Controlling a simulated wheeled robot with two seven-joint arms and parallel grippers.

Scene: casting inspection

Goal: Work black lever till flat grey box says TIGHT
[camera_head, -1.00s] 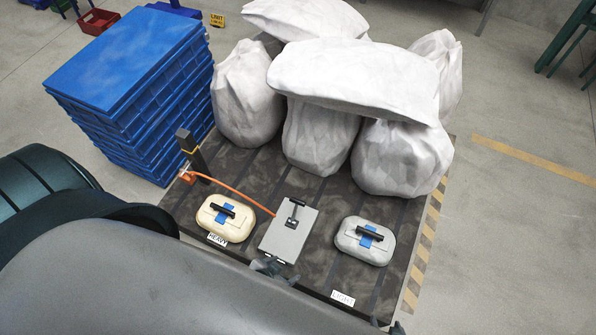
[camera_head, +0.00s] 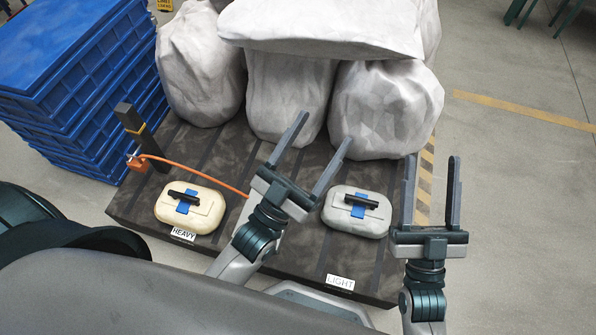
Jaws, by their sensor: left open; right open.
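The flat grey box and its black lever are hidden behind my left gripper and forearm, so no reading on the box can be seen. The orange hose (camera_head: 205,175) runs toward that hidden spot. My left gripper (camera_head: 325,130) is open and empty, its fingers pointing up and right in front of the platform. My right gripper (camera_head: 432,160) is open and empty, upright beyond the platform's right edge.
On the dark platform (camera_head: 150,222) sit a cream block (camera_head: 206,212) behind a HEAVY label (camera_head: 183,235) and a grey block (camera_head: 340,218) behind a LIGHT label (camera_head: 340,282). White sacks (camera_head: 385,110) fill the back. Blue crates (camera_head: 75,90) stand left; a dark post (camera_head: 133,125) rises nearby.

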